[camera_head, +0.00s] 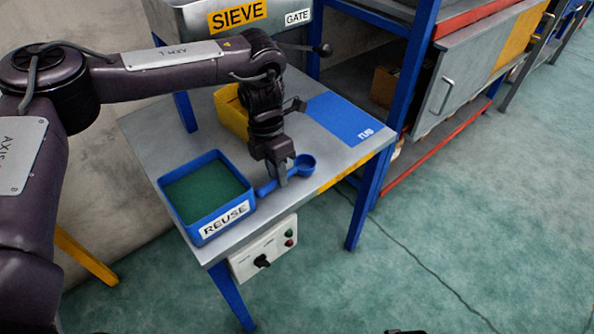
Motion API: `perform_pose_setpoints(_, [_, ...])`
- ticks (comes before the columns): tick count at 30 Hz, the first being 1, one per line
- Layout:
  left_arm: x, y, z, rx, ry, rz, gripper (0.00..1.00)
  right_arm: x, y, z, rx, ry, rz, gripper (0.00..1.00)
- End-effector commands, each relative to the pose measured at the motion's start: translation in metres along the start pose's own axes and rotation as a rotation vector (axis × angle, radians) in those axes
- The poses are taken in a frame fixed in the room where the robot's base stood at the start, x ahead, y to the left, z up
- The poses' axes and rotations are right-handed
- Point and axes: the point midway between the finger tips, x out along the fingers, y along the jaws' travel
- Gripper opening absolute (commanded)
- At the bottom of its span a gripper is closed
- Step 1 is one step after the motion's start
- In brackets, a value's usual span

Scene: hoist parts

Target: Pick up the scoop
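The blue scoop (306,164) lies on the metal table (333,162), right of the blue REUSE tray (202,228). Its round cup points right and its handle runs left toward the tray. My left gripper (284,179) points down over the handle, with its fingertips at the handle just left of the cup. The fingers hide part of the handle, and I cannot tell whether they are closed on it. My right gripper is not in view.
The REUSE tray holds green material. A yellow bin (231,112) stands behind my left gripper, below the SIEVE box (205,20). A blue mat (344,117) lies at the table's right. A control box (264,249) hangs on the front edge. Blue shelving stands behind, right.

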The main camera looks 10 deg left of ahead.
Motion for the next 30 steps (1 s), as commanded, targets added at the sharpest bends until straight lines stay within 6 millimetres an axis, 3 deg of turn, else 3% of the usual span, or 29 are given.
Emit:
perform_pose_setpoints(3, [0.0095,0.0,0.0002,0.0,-0.001,0.001,0.27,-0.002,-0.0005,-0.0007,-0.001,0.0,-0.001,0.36])
perform_pose_setpoints(10, [0.0106,-0.0001,0.0003,0.0,-0.001,0.001,0.27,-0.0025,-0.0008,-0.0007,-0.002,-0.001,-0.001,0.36])
perform_pose_setpoints(17, [0.0105,-0.0002,0.0003,0.0,-0.001,0.001,0.0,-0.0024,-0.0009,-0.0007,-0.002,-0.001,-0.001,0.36])
perform_pose_setpoints(30, [0.0022,-0.0016,0.0007,0.0,-0.003,0.001,0.0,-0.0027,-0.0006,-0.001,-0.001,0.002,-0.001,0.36])
